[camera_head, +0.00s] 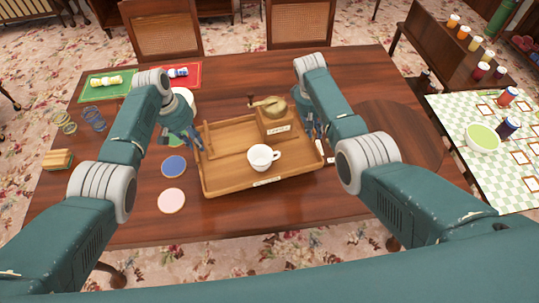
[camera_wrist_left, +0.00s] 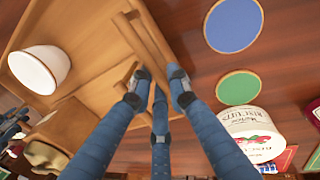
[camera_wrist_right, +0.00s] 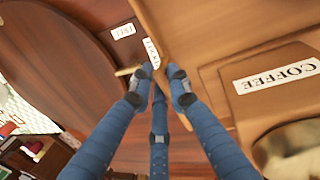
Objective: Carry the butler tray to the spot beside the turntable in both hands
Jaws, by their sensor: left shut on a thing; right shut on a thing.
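The wooden butler tray (camera_head: 222,178) is at the middle of the table. It carries a white cup (camera_head: 262,157) and a wooden coffee box with a grinder-like top (camera_head: 275,118). My left gripper (camera_head: 195,143) is shut on the tray's left end; the left wrist view shows its fingers (camera_wrist_left: 155,85) at the handle bar. My right gripper (camera_head: 318,138) is shut on the right end, its fingers (camera_wrist_right: 160,80) at the tray's edge. Whether the tray is lifted is hard to tell. The turntable, a round dark wooden disc (camera_head: 400,128), lies right of the tray, partly behind my right arm.
Blue (camera_head: 174,166) and pink (camera_head: 171,201) discs lie left of the tray, with a green one partly hidden. Green (camera_head: 103,86) and red (camera_head: 190,74) mats lie at the back left. A small white label (camera_wrist_right: 123,31) lies between turntable and tray. A checkered table (camera_head: 480,185) stands right.

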